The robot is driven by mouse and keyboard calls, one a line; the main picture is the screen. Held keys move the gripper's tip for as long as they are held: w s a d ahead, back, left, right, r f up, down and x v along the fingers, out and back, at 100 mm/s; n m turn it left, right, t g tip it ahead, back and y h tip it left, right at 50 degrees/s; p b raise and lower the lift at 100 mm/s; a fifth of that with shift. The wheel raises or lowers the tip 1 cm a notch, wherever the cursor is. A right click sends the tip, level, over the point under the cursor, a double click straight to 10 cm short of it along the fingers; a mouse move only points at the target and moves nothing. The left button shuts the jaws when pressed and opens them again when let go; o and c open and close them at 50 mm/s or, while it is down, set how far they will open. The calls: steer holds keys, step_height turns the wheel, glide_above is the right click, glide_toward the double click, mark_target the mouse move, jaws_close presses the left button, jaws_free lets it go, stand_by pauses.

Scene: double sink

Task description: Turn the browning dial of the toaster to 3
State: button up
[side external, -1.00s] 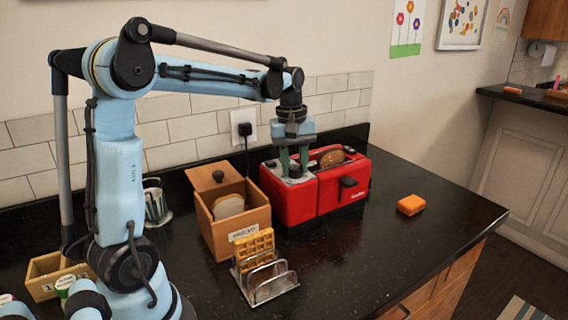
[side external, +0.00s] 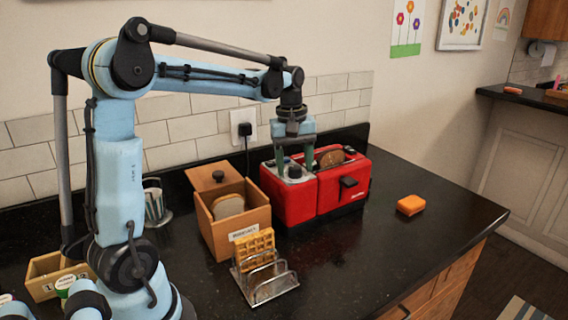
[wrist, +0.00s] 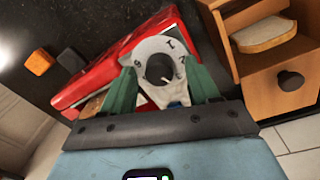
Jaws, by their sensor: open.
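The red toaster (side external: 340,195) stands on the dark counter against the tiled wall, with a slice of toast in its slot. Its browning dial (wrist: 160,70) is a dark round knob on a pale numbered plate at one end of the toaster's top. A 1 and a 2 are readable on the plate, and a light pointer mark shows on the knob; I cannot tell its exact setting. My gripper (side external: 295,168) points down over that end. In the wrist view its two green fingers (wrist: 160,76) are open, one on each side of the dial. Contact cannot be told.
A wooden bread box (side external: 232,215) with bread stands left of the toaster. A metal rack (side external: 268,285) holding waffles is in front of the box. An orange block (side external: 411,205) lies to the right. The counter in front of the toaster is clear.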

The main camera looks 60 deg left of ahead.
mark_target(291, 167)
step_height(291, 167, up, 12)
steer(key=shift+s+a, duration=0.15)
steer(key=shift+s, duration=0.25)
stand_by(0.4)
steer(key=s+d+f+m+t, duration=0.3)
steer(key=s+d+f+m, duration=0.1)
steer(key=d+f+m, duration=0.3)
steer(key=s+d+f+m+t, duration=0.3)
steer(key=s+d+f+m, duration=0.1)
steer(key=d+f+m, duration=0.2)
steer(key=shift+s+d+f+m, duration=0.35)
steer(key=shift+d+f, duration=0.35)
steer(key=shift+d, duration=0.4)
